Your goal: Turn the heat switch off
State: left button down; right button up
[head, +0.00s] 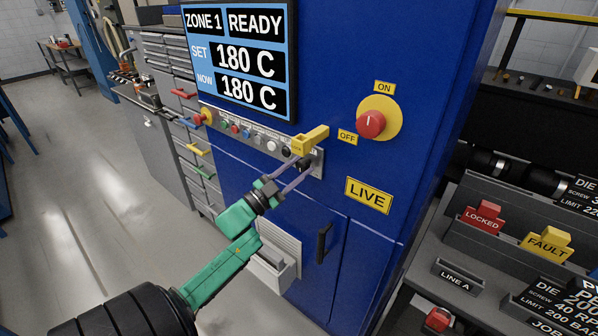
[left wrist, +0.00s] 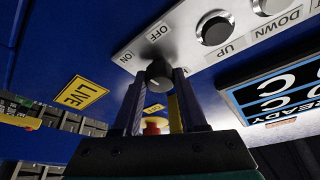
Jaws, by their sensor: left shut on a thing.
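The heat switch looks to be the small dark knob (left wrist: 158,74) at the end of the grey button strip, between the labels ON and OFF in the left wrist view. Its pointing direction is unclear. My left gripper (left wrist: 160,82) has its two fingers closed on the sides of this knob. In the head view the left gripper (head: 304,172) reaches the right end of the button strip (head: 316,163), where its fingers largely hide the knob. My right gripper is in neither view.
A yellow bracket-like piece (head: 311,139) juts out just above the fingers. A large red rotary switch (head: 371,124) on a yellow disc is up to the right. The display (head: 240,52) reads READY, SET 180 C, NOW 180 C. A LIVE label (head: 368,195) and black door handle (head: 323,243) are below.

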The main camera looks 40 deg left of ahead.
pick_arm(q)
jog(key=m+g+h, duration=0.1)
jog(key=m, duration=0.3)
jog(key=shift+m+g, duration=0.3)
jog(key=shift+g, duration=0.1)
jog(key=shift+m+g+h, duration=0.6)
jog(key=shift+m, duration=1.3)
jog(key=shift+c, duration=2.2)
grip_release()
